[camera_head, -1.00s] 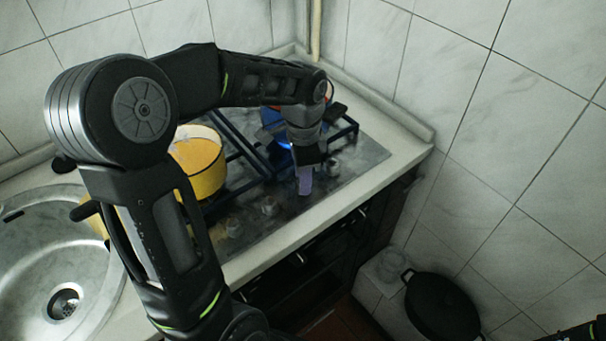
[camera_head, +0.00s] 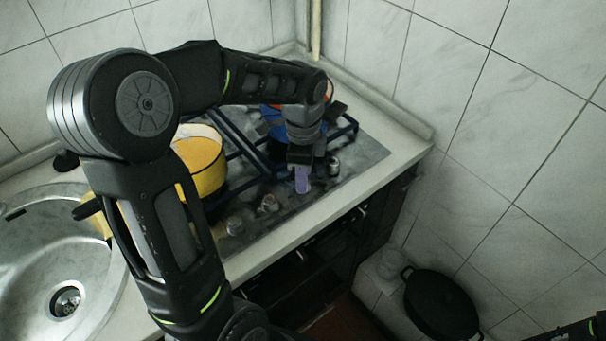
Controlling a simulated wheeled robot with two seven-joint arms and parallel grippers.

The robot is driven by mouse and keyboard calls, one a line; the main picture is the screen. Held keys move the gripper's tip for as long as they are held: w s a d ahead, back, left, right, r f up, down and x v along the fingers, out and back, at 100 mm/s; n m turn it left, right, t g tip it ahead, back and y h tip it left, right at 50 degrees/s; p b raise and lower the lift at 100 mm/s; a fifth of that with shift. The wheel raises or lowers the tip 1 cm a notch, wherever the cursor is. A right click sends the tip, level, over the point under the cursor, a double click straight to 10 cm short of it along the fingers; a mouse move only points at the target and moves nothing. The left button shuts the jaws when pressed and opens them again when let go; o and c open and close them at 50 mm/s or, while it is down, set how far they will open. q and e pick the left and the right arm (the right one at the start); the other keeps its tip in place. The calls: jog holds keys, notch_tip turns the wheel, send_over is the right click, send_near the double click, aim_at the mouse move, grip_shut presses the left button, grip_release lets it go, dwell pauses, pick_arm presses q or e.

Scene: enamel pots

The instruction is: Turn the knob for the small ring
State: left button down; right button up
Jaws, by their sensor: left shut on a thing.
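The grey hob (camera_head: 357,160) is set in the corner worktop. A row of metal knobs runs along its front: one on the left (camera_head: 235,226), one in the middle (camera_head: 268,204) and one on the right (camera_head: 333,165). My left gripper (camera_head: 302,182) points down between the middle and right knobs, with pale purple fingertips low at the hob surface. It is shut on a knob, which the fingers hide. The small ring cannot be made out clearly behind my arm. My right gripper is out of view.
A yellow pot (camera_head: 203,160) stands on the left of the hob. A blue pot (camera_head: 270,114) is partly hidden behind my left wrist. The steel sink (camera_head: 30,265) is at the left. A black lidded pot (camera_head: 440,303) sits low at the right.

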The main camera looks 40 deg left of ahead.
pick_arm(q)
jog(key=c, duration=1)
grip_release()
jog(key=shift+c, duration=0.2)
notch_tip(320, 180, up, 8)
jog(key=shift+f, duration=0.1)
